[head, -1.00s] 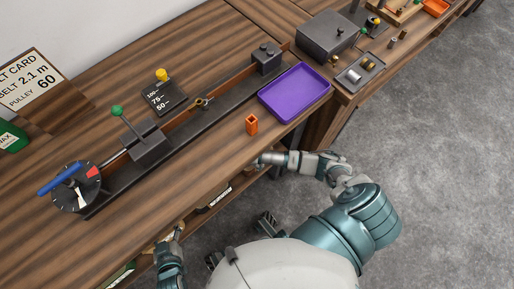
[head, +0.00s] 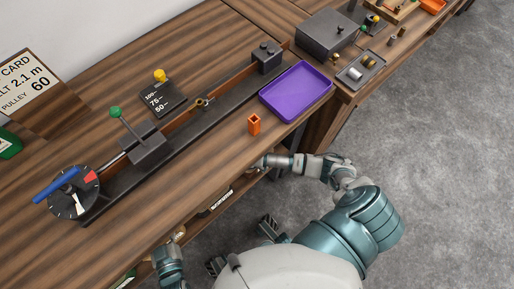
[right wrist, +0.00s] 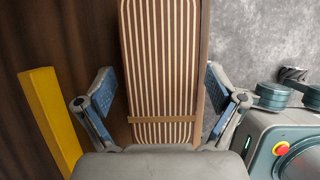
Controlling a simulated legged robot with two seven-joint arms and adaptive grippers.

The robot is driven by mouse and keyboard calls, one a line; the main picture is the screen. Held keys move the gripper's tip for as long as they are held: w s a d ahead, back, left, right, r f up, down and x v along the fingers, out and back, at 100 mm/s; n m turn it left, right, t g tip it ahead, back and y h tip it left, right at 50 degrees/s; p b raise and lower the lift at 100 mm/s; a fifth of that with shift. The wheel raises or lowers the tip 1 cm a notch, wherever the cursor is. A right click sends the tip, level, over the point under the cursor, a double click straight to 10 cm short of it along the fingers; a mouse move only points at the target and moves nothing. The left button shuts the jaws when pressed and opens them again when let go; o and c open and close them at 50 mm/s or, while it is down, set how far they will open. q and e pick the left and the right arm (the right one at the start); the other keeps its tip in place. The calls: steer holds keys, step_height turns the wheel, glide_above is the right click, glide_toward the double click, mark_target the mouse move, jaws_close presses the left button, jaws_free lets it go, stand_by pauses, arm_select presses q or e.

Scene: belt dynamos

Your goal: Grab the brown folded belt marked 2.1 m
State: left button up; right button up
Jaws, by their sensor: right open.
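In the right wrist view a brown folded belt (right wrist: 158,60) with pale lengthwise stripes lies between the fingers of my right gripper (right wrist: 160,82). A tan band crosses it near the palm. The fingers stand apart on either side of it, and no length mark is readable on it. In the head view my right gripper (head: 260,162) is at the bench's front edge, mostly hidden by the bench top. My left gripper (head: 179,235) is by the front edge at lower left, too small and covered to judge its fingers.
A card (head: 28,85) on the bench reads belt 2.1 m, pulley 60. A purple tray (head: 295,92), an orange block (head: 254,124) and a long dark rail device (head: 150,150) stand on the bench. A yellow bar (right wrist: 50,120) lies left of the belt. A shelf label (head: 221,199) shows below the bench edge.

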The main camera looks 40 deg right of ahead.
steer(key=shift+f, duration=0.15)
steer(key=shift+d+f, duration=0.15)
steer(key=shift+d, duration=0.2)
steer(key=shift+a, duration=0.3)
steer(key=c, duration=1.6)
steer(key=shift+c, duration=0.9)
steer(key=shift+d, duration=0.15)
